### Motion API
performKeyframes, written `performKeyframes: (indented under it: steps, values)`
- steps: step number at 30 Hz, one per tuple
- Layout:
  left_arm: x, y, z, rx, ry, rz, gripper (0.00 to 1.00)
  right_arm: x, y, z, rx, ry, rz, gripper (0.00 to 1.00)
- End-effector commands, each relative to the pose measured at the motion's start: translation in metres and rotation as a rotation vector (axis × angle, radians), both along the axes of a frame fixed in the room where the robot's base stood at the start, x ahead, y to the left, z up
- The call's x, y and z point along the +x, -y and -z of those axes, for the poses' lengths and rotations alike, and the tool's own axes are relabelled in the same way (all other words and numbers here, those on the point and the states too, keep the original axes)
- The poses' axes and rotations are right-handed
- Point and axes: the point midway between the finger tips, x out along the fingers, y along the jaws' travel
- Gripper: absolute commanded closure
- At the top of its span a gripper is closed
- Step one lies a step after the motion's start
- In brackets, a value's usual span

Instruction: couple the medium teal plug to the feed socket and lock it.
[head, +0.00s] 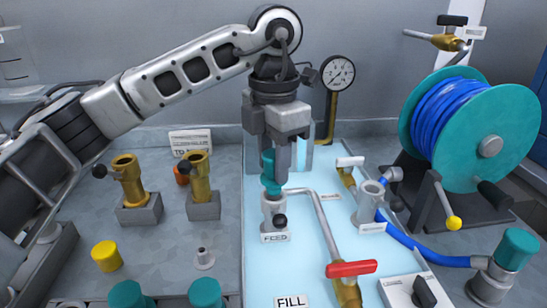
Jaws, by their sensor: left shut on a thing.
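My left gripper (283,158) comes down from above, shut on a teal plug (271,180). The plug is upright, and its lower end meets the top of the grey feed socket (270,206). I cannot tell how deep it sits in the socket. The gripper hides part of the plug. The socket stands behind a "FEED" label (275,238) and has a black knob (280,220) on its front right side. My right gripper is not in view.
A grey pipe (322,222) bends past the socket to a red-handled valve (351,268). Brass fittings (129,180) stand on the left. Teal-topped parts (127,295) lie at the front left. A hose reel (485,140) and blue hose (425,250) fill the right.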

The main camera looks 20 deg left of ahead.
Motion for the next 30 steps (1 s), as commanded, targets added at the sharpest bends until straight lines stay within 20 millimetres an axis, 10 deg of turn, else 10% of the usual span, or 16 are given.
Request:
performKeyframes:
  steps: [30]
  values:
    - [0.000,0.000,0.023,0.000,0.000,0.000,0.89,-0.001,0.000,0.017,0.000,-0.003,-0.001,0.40]
